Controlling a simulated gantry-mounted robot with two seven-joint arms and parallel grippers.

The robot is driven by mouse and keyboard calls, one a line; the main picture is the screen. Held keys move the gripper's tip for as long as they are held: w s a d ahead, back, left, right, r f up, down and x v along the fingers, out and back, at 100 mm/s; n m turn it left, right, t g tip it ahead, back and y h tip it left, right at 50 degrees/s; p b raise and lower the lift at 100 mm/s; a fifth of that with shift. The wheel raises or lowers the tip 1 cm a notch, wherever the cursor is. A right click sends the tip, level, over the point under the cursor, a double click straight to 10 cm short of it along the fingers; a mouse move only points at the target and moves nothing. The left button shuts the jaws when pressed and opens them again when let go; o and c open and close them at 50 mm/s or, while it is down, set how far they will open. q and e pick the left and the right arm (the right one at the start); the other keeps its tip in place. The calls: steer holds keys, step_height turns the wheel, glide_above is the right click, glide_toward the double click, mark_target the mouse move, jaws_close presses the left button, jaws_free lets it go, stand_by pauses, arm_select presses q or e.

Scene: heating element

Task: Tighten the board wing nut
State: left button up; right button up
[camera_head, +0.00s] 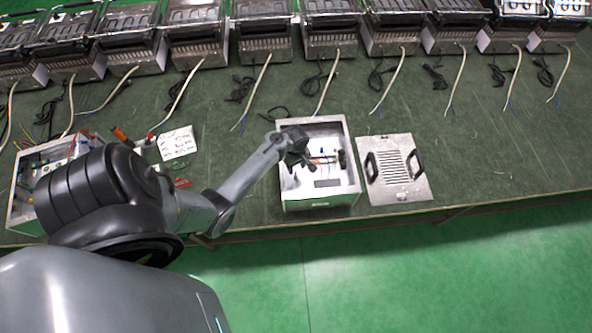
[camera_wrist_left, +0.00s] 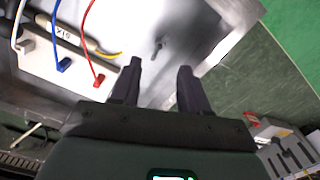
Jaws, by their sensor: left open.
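The open metal box (camera_head: 345,150) stands on the green bench in the head view. My left arm reaches into it from the left, and my left gripper (camera_head: 308,163) is inside or just above it. In the left wrist view my left gripper (camera_wrist_left: 160,69) is open with nothing between its two dark fingers. A small wing-shaped metal piece, seemingly the board wing nut (camera_wrist_left: 157,46), stands on the box's grey floor beyond the fingertips, roughly in line with the gap. It is apart from both fingers. I cannot make it out in the head view. My right gripper is not in view.
In the left wrist view a white terminal block (camera_wrist_left: 45,62) with blue and red wires lies left of the fingers. A panel with two black handles (camera_head: 395,168) lies right of the box. Another box (camera_head: 20,195) with parts is at left. Heater units (camera_head: 332,40) line the back.

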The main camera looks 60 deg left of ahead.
mark_target(296, 176)
arm_select(q)
step_height(296, 176, down, 8)
steer(key=shift+r+b, duration=0.15)
steer(key=shift+b, duration=0.8)
jaws_close()
